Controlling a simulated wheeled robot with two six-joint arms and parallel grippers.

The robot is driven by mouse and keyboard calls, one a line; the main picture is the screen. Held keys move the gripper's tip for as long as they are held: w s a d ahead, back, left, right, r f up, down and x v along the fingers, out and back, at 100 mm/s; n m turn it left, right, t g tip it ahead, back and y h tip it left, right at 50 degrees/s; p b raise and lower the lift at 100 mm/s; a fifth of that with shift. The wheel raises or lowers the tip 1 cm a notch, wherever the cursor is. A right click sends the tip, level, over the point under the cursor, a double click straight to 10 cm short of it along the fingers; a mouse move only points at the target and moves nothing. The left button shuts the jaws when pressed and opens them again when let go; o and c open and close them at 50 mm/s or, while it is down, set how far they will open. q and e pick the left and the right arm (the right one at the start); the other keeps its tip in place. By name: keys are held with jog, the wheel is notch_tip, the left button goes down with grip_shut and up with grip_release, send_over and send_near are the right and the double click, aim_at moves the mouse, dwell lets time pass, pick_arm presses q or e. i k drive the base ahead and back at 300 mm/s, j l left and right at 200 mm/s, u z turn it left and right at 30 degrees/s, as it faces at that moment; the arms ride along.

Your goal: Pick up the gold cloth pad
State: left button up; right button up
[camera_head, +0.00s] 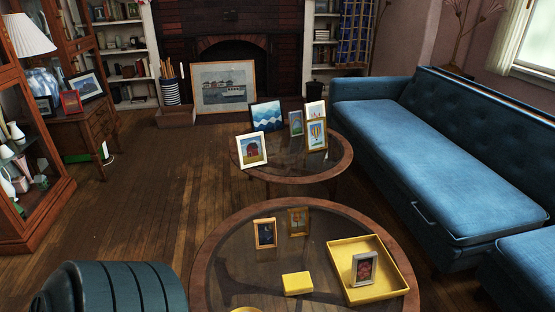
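A small yellow block-shaped pad (297,284) lies on the glass top of the near round table (209,250), left of a yellow tray (398,290). It looks like the gold cloth pad, though its cloth texture is too small to make out. A second yellow thing (246,310) shows only its top edge at the bottom of the picture; I cannot tell what it is. Neither of my grippers is in view.
A framed flower picture (364,268) stands in the tray. Two small frames (265,233) (298,221) stand behind the pad. A second round table (338,168) with several frames is beyond. A blue sofa (430,160) is right; wooden floor (150,200) is open left.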

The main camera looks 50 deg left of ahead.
aim_at(293, 284)
jog(key=u, duration=1.35)
